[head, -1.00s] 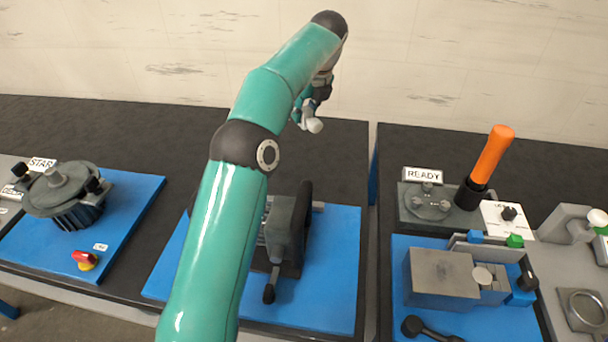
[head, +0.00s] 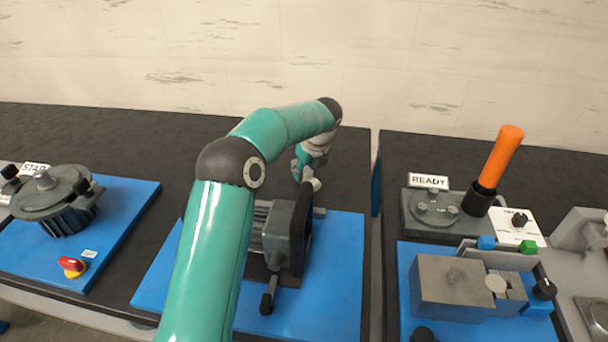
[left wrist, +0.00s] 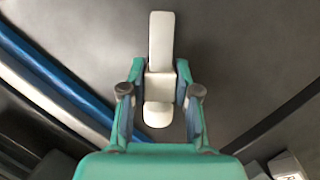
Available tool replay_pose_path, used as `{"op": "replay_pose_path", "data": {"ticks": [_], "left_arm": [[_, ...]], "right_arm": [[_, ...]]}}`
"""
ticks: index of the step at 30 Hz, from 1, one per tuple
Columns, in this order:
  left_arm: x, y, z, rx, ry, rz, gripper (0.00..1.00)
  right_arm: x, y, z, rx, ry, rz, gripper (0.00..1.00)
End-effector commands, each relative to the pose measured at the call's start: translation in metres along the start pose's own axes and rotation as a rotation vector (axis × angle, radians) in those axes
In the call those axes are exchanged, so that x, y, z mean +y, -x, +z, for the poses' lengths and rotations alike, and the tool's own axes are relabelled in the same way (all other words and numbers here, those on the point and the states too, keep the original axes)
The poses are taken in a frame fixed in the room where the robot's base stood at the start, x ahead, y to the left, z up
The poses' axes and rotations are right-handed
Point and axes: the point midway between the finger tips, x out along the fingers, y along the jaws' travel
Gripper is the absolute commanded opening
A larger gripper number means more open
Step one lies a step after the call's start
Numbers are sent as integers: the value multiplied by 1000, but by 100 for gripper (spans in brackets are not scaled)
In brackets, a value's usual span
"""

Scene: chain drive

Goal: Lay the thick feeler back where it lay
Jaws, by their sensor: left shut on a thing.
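My left gripper (head: 305,172) is low behind the dark upright plate of the middle machine. In the left wrist view, my left gripper (left wrist: 160,98) is shut on a pale piece, which I take to be the thick feeler (left wrist: 160,45). The feeler has a long flat strip pointing away from the gripper, a block between the fingers and a rounded end towards the palm. In the head view only a small pale end of the feeler (head: 316,184) shows. I cannot tell whether it touches the dark surface. My right gripper is not in view.
The middle machine (head: 280,238) stands on a blue board (head: 335,270) in front of the gripper. A motor (head: 60,205) is at left. At right are a READY sign (head: 428,181), an orange handle (head: 497,158) and a grey block (head: 452,285). Dark table behind is clear.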

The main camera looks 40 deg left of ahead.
Motion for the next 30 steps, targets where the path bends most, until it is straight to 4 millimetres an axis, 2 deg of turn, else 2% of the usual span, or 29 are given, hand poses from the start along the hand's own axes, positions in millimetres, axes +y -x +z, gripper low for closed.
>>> {"op": "replay_pose_path", "data": {"ticks": [3,14,15,18,30], "left_arm": [[0,-9,-3,-2,0,-2,0],[0,-12,-4,-2,0,-1,0],[0,-13,-5,-1,0,0,37],[0,-13,-5,-1,0,0,54],[-1,-8,-4,-1,0,-2,56]], "right_arm": [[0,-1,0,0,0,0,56],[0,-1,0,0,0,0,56],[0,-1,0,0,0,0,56],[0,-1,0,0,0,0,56],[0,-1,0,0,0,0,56]]}}
